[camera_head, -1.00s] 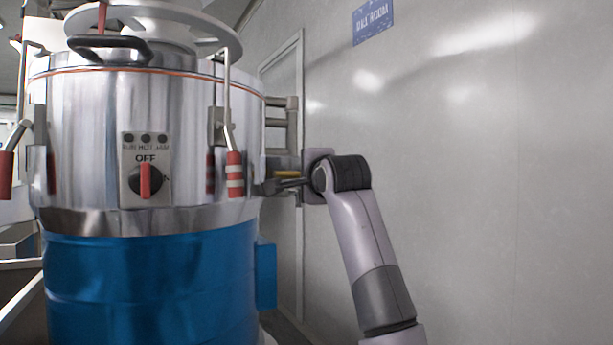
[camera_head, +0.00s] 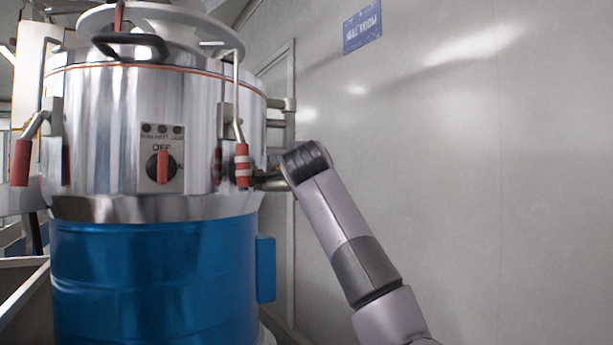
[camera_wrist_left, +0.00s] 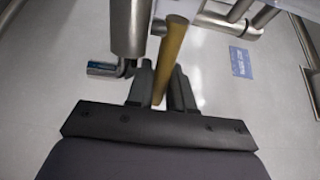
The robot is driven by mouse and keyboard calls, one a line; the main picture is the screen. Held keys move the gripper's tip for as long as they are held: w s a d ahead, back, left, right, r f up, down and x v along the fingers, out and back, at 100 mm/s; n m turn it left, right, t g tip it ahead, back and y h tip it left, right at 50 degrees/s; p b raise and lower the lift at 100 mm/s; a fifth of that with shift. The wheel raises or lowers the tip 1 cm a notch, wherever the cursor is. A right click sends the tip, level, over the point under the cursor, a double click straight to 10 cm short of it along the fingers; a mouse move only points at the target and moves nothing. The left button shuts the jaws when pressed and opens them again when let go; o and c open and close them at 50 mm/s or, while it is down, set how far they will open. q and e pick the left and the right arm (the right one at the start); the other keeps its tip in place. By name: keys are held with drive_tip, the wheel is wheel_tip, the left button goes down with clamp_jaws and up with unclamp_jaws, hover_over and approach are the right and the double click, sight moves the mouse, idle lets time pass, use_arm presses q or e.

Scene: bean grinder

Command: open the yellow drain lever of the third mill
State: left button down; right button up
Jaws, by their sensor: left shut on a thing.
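The mill (camera_head: 100,120) is a steel drum over a blue lower body. In the left wrist view the yellow drain lever (camera_wrist_left: 172,50) is a straight bar running between the fingers of my left gripper (camera_wrist_left: 160,84), which is shut on it. In the head view an arm enters from the lower right and its wrist ends beside the mill's right side. That arm's fingers and the lever are mostly hidden there by the wrist and the mill. My right gripper cannot be made out in either view.
A red-and-white clamp handle (camera_head: 242,165) hangs on the mill's right front, close to the arm. A red handle (camera_head: 21,163) hangs at left. The switch panel (camera_head: 162,158) reads OFF. A grey wall (camera_head: 440,180) with a blue sign (camera_head: 362,27) stands at right.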

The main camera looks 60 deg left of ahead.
idle(0.3)
use_arm(q)
drive_tip(key=c, duration=1.1)
unclamp_jaws()
